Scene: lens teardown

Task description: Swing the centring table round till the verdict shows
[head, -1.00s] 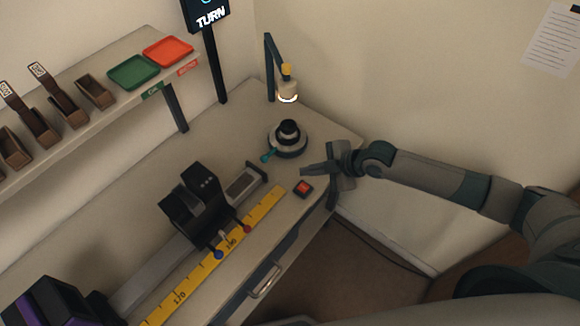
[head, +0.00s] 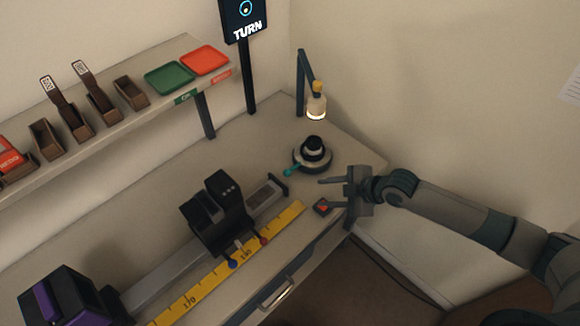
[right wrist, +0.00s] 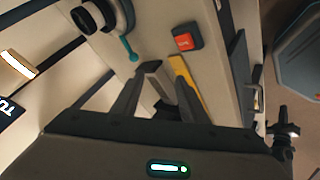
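The centring table (head: 327,166) is a round grey stage on the far right of the bench, with a black lens part (head: 314,146) on top. A teal handle (head: 291,171) sticks out from it to the lower left. The handle also shows in the right wrist view (right wrist: 131,52). The display (head: 244,22) reads "TURN" below a round symbol. My right gripper (head: 326,194) is open and empty, in front of the table near the bench edge. Its fingers also show apart in the right wrist view (right wrist: 166,76), short of the handle. My left gripper is out of view.
A lamp (head: 316,105) on a post stands behind the table. A red-topped button box (head: 321,207) sits close to my right fingers. A black carriage on a rail and a yellow ruler (head: 212,284) lie left. A shelf holds green (head: 169,77) and red (head: 205,59) trays.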

